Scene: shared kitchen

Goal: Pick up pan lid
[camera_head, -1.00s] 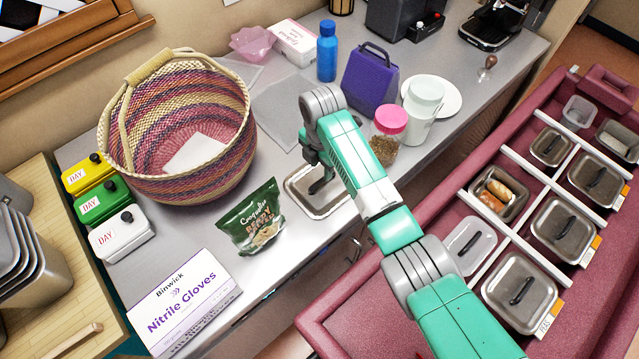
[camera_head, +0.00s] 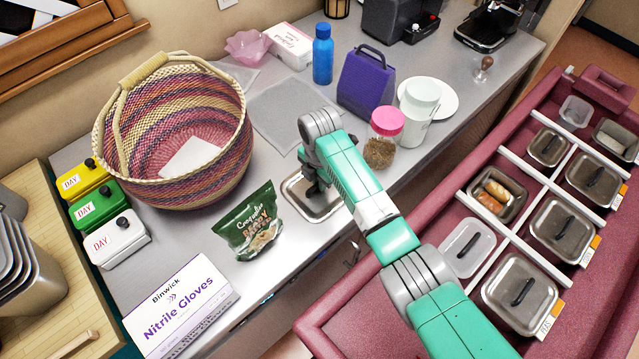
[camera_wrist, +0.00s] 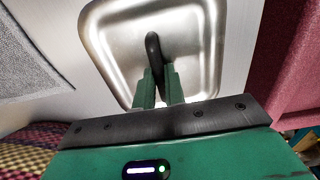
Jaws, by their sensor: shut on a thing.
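The pan lid (camera_head: 296,190) is a square silver metal lid with rounded corners and a black loop handle. It is at the counter's front edge, partly hidden under my arm in the head view. In the wrist view the lid (camera_wrist: 112,45) fills the upper middle, with its black handle (camera_wrist: 152,45) running down between my fingers. My gripper (camera_wrist: 158,88) is shut on the handle from above. In the head view my gripper (camera_head: 313,183) is mostly hidden by my wrist. I cannot tell whether the lid touches the counter.
A green snack bag (camera_head: 247,222) stands just left of the lid. A woven basket (camera_head: 170,130) is behind it, and a pink-lidded jar (camera_head: 384,140) and purple bag (camera_head: 366,82) are to the right. A pink cart (camera_head: 450,215) with several lidded pans stands in front right.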

